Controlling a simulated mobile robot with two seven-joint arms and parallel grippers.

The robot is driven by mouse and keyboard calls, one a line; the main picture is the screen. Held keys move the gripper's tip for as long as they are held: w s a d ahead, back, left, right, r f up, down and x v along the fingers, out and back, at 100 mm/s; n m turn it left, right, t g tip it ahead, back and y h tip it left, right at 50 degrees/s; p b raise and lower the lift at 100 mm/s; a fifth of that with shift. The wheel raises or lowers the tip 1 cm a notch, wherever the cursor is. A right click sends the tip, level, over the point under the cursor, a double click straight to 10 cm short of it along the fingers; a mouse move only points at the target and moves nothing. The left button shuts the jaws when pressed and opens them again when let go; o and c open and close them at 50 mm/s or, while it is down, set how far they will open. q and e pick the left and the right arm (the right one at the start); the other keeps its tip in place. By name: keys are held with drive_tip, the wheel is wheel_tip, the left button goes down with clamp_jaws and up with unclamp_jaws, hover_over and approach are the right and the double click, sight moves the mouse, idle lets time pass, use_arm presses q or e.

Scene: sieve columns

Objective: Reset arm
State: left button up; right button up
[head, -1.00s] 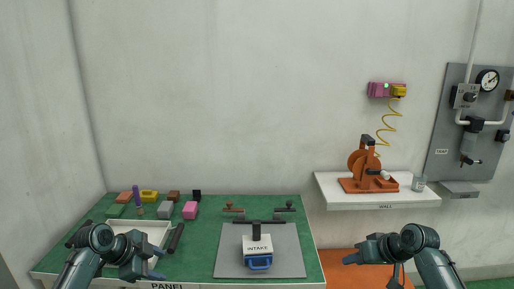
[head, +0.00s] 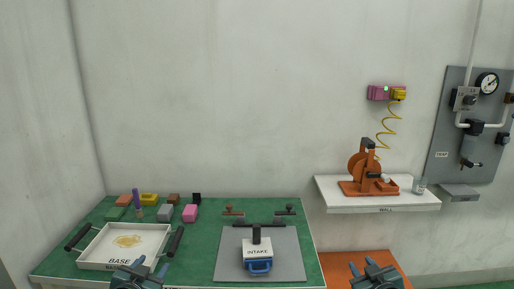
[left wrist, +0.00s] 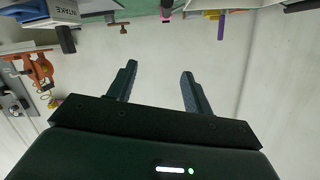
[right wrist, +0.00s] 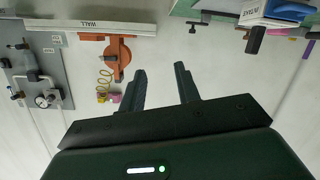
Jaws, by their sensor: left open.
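My left gripper (head: 140,271) is low in the head view, in front of the white tray labelled BASE (head: 95,261). Its two fingers stand apart with nothing between them, as the left wrist view (left wrist: 160,80) shows. My right gripper (head: 369,266) is low in the head view, in front of the orange panel (head: 340,258). Its fingers are apart and empty in the right wrist view (right wrist: 160,75). Both grippers point away from me, and neither touches an object that I can see.
The green table (head: 205,262) carries a grey plate with the INTAKE box (head: 257,250), several coloured blocks and small handles. A white wall shelf (head: 375,205) holds an orange wheel device (head: 364,165). A grey gauge panel (head: 455,110) hangs at right. Air above the table is clear.

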use_arm(q)
drive_tip(key=s+d+f+g+h, duration=0.1)
drive_tip(key=s+d+f, duration=0.3)
drive_tip(key=s, duration=0.6)
drive_tip(key=s+d+f+g+h, duration=0.1)
drive_tip(key=s+d+f, duration=0.3)
drive_tip(key=s, duration=0.5)
drive_tip(key=s+d+f+g+h, duration=0.1)
drive_tip(key=s+d+f, duration=0.3)
drive_tip(key=s, duration=0.6)
drive_tip(key=shift+s+d+n+g, duration=0.4)
drive_tip(key=shift+d+g, duration=0.2)
drive_tip(key=shift+g, duration=0.1)
use_arm(e)
drive_tip(key=s+a+f+g+y, duration=0.1)
drive_tip(key=s+a+f, duration=0.3)
drive_tip(key=s, duration=0.6)
drive_tip(key=s+a+f+g+y, duration=0.1)
drive_tip(key=s+a+f, duration=0.3)
drive_tip(key=s, duration=0.5)
drive_tip(key=s+a+f+g+y, duration=0.1)
drive_tip(key=s+a+f, duration=0.3)
drive_tip(key=s, duration=0.6)
drive_tip(key=shift+s+a+m+g, duration=0.4)
drive_tip(key=shift+a+g, duration=0.2)
drive_tip(key=shift+g, duration=0.1)
